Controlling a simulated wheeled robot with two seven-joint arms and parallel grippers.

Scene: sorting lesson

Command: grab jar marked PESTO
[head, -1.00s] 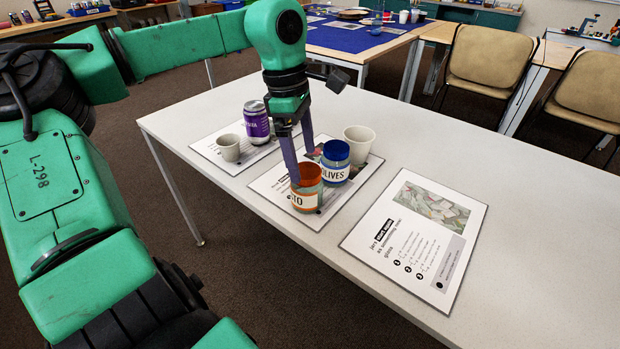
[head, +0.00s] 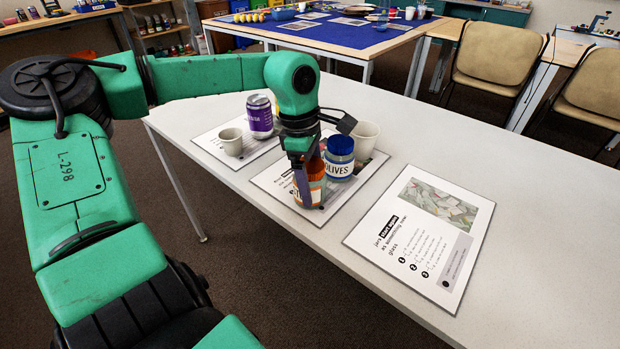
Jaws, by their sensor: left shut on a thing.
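The jar with an orange lid and a white label (head: 313,184) is on or just above the middle sheet at the near side of the table; I cannot tell if it touches. Its label is mostly hidden now; a second ago its last letters read "TO". My left gripper (head: 308,182) points down over it and is shut on it, one finger across its front left. A blue-lidded jar marked OLIVES (head: 340,160) stands close on the right. My right gripper is not in view.
A cream cup (head: 367,135) stands behind the OLIVES jar. A purple can (head: 260,117) and a small grey cup (head: 231,142) stand on the left sheet. The right sheet (head: 420,235) holds no objects. The table's right part (head: 540,220) is clear.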

